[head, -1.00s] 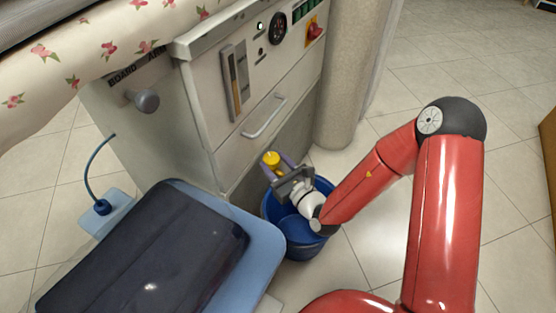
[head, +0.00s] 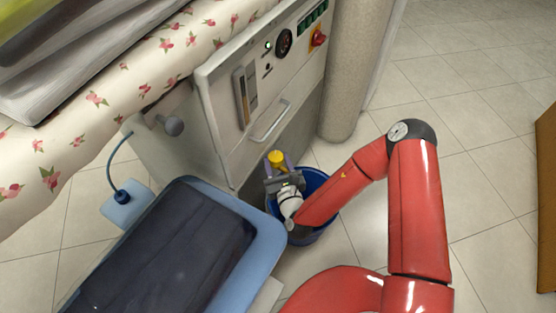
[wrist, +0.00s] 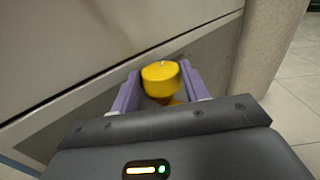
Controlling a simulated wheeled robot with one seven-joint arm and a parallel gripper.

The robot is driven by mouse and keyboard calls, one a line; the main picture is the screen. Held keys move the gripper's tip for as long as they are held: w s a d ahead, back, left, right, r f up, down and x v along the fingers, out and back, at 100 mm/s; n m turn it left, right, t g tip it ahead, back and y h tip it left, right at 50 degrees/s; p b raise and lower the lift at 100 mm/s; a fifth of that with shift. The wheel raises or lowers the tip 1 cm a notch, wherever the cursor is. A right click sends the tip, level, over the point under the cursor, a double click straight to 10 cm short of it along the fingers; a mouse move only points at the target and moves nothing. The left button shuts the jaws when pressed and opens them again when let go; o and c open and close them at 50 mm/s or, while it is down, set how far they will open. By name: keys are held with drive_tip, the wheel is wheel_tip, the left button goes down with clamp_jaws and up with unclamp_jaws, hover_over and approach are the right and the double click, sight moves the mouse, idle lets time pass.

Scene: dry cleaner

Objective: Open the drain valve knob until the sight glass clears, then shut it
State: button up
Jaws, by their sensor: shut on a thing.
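The yellow drain valve knob (head: 275,158) is low beside the cabinet, above a blue bucket (head: 318,180). In the wrist view the knob (wrist: 161,78) sits between the purple fingers of my gripper (wrist: 160,85), one on each side. My gripper (head: 277,167) is shut on the knob. The sight glass (head: 245,95) is a tall narrow window in a grey frame on the cabinet front. It is small in the head view, and I cannot tell clearly whether liquid remains in it. The valve body below the knob is mostly hidden by my gripper.
The cabinet (head: 225,145) has a bar handle (head: 270,122), a gauge, and a red switch (head: 318,39). A flowered ironing board (head: 120,90) overhangs at left. A round column (head: 347,70) stands behind the bucket. Tiled floor (head: 450,80) is open at right.

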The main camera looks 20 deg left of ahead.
drive_tip(key=o, duration=1)
drive_tip(key=shift+f+b, duration=0.15)
drive_tip(key=shift+b, duration=0.5)
